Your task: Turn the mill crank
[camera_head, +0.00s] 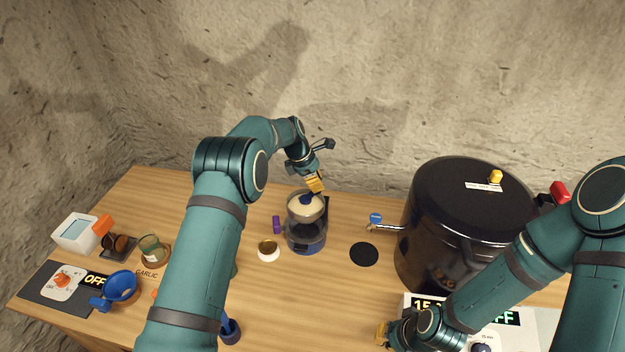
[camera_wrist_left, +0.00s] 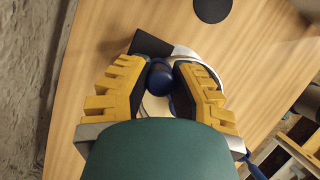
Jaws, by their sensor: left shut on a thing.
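The mill (camera_head: 304,236) stands on the table in the head view, with a clear body, a blue base and a pale round top. My left gripper (camera_head: 316,184) is over its back edge, pointing down. In the left wrist view, the yellow fingers of my left gripper (camera_wrist_left: 161,70) are closed around a dark blue knob (camera_wrist_left: 160,78), which I take to be the crank's knob. The mill's pale rim (camera_wrist_left: 208,56) shows behind it. The crank arm is mostly hidden by the fingers. My right gripper (camera_head: 384,335) is low at the front; its finger opening is unclear.
A large black canner (camera_head: 430,235) stands to the right. A black disc (camera_head: 364,254) lies between it and the mill. A small white-rimmed jar (camera_head: 268,250) and purple piece (camera_head: 276,225) are left of the mill. A blue funnel (camera_head: 122,286) and scale (camera_head: 76,233) are farther left.

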